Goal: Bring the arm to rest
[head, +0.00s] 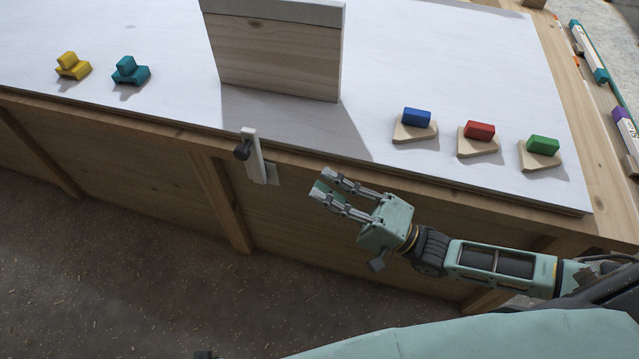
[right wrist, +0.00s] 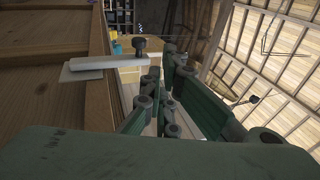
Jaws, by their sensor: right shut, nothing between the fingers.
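My right gripper (head: 321,187) is in front of the table's front side, below the level of the white top. It points left, is shut and holds nothing. In the right wrist view its linked fingers (right wrist: 160,95) fill the middle. A white lever with a dark knob (head: 254,158) is mounted on the table's front edge, a little left of and above my fingertips, apart from them. The lever also shows in the right wrist view (right wrist: 105,63). My left gripper is not in view.
The white-topped table (head: 450,60) carries an upright wooden panel (head: 278,60). Blue (head: 416,117), red (head: 479,130) and green (head: 543,145) blocks sit on wooden pieces at right. Yellow (head: 72,66) and teal (head: 130,71) block shapes stand at left. The floor in front is clear.

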